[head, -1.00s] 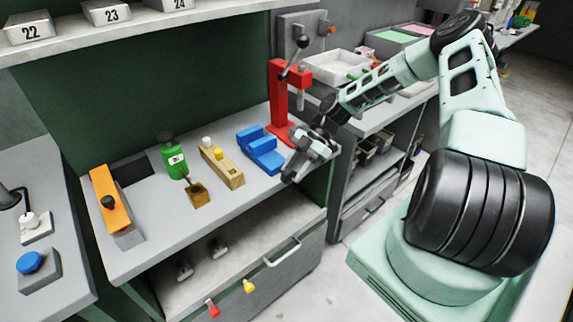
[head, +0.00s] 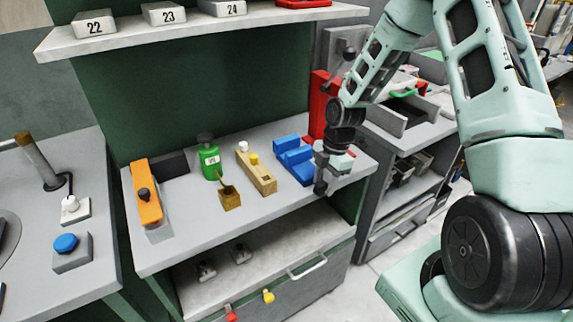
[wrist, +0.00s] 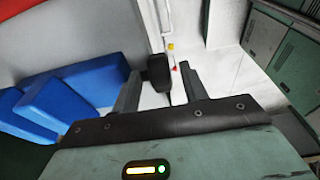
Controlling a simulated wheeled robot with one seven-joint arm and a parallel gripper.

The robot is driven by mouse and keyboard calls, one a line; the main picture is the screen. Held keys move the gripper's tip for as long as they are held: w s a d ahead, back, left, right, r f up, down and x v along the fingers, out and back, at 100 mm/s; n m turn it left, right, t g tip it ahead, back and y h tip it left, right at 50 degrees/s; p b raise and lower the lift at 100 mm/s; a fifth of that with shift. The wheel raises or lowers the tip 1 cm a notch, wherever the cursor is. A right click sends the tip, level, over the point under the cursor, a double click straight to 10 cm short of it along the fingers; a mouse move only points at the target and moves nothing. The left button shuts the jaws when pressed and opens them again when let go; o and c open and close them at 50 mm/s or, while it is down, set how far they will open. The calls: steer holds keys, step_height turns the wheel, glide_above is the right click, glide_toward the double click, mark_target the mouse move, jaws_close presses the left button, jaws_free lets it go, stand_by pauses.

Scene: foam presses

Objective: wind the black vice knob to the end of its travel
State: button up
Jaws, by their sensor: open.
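The blue vice (head: 293,158) stands on the grey bench, left of my gripper (head: 324,186) in the head view. In the wrist view the vice's blue blocks (wrist: 68,105) fill the left side. The black knob (wrist: 160,70) shows in the wrist view between my two open fingers, nearer the left one. I cannot tell how deep it sits between them, and no grip on it shows. In the head view my gripper hides the knob, at the right end of the vice near the bench's front edge.
A red press (head: 319,105) stands just behind the vice. Left along the bench are a wooden block (head: 257,172), a small brass box (head: 230,198), a green bottle (head: 210,160) and an orange-topped fixture (head: 148,192). A shelf (head: 200,27) hangs above.

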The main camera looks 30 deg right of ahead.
mark_target(323, 182)
steer(key=shift+a+f+h+b, duration=0.1)
steer(key=shift+a+h+b, duration=0.2)
steer(key=shift+h+b, duration=1)
step_height(323, 182, up, 18)
steer(key=s+a+r+m+p, duration=0.1)
steer(key=s+a+m, duration=0.1)
steer(key=s+a, duration=0.3)
steer(key=s+a+r+m+p, duration=0.2)
steer(key=s+a, duration=0.3)
steer(key=a, duration=0.7)
steer(key=shift+r+m+y, duration=0.3)
steer(key=shift+m+y, duration=0.1)
steer(key=shift+m, duration=0.2)
steer(key=shift+a, duration=0.1)
